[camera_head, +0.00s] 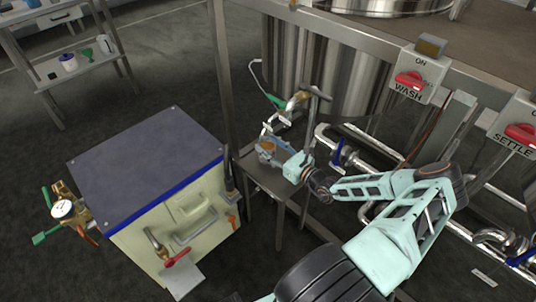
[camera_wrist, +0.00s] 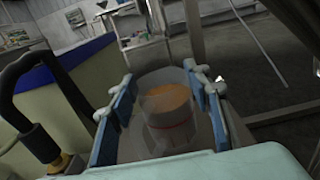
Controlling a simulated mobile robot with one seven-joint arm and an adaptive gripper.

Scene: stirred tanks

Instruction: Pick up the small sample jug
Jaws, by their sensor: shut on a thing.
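The small sample jug (camera_wrist: 165,115) is a clear cup with orange-brown content, seen between the blue finger pads in the wrist view. In the head view the jug (camera_head: 268,147) is a small orange-brown patch, mostly covered by my gripper (camera_head: 267,150). My gripper in the wrist view (camera_wrist: 163,112) is shut on the jug, with one pad on each side. The jug looks upright. In the head view the gripper is at a small metal stand (camera_head: 272,182) below a tap (camera_head: 298,98). I cannot tell whether the jug still touches the stand.
A pale cabinet with a dark top (camera_head: 145,160) stands close on the left, with a gauge (camera_head: 62,209) and red-handled valve. A steel tank (camera_head: 330,70) is behind. WASH (camera_head: 408,82) and SETTLE (camera_head: 520,133) switch boxes are at right. A shelf (camera_head: 75,70) stands far left.

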